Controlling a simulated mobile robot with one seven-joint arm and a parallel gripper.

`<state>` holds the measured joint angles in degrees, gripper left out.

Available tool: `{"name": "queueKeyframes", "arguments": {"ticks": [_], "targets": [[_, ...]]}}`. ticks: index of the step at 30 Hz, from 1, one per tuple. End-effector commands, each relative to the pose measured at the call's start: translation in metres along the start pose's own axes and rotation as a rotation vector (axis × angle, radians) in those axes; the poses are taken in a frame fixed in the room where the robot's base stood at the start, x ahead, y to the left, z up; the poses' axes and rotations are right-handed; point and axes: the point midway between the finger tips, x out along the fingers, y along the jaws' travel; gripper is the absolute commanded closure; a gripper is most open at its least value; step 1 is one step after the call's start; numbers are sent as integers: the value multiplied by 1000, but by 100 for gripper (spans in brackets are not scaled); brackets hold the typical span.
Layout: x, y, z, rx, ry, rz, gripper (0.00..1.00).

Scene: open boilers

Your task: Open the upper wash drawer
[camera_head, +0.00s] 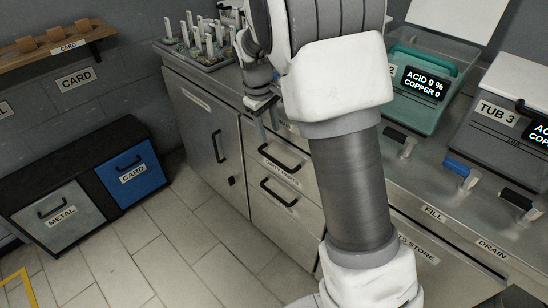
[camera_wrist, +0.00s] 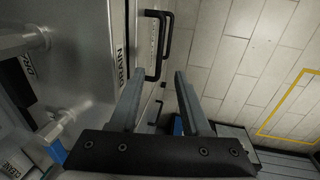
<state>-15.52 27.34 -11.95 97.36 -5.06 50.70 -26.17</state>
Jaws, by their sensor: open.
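Two stacked metal drawers are under the counter in the head view. The upper drawer (camera_head: 283,167) has a black bar handle (camera_head: 281,159) and a label that seems to read "DIRTY PARTS". The lower drawer (camera_head: 284,217) has a similar handle (camera_head: 278,194); its label is too small to read. Both look closed. My gripper (camera_head: 262,122) points down beside the counter edge, near the upper drawer.
A tall cabinet door (camera_head: 205,140) stands left of the drawers. Card (camera_head: 133,170) and metal (camera_head: 62,215) bins stand against the left wall. A rack of parts (camera_head: 205,45) and tubs (camera_head: 420,90) are on the counter. The tiled floor (camera_head: 190,240) before the drawers is clear.

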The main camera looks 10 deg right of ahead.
Motion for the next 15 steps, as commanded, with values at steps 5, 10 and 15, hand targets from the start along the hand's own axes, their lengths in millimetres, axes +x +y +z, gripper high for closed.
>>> {"name": "queueKeyframes", "arguments": {"ticks": [5,10,15], "targets": [[45,-1,1,1,-4,-2,53],[80,-1,1,0,-3,-2,53],[106,0,0,2,-1,-1,53]]}}
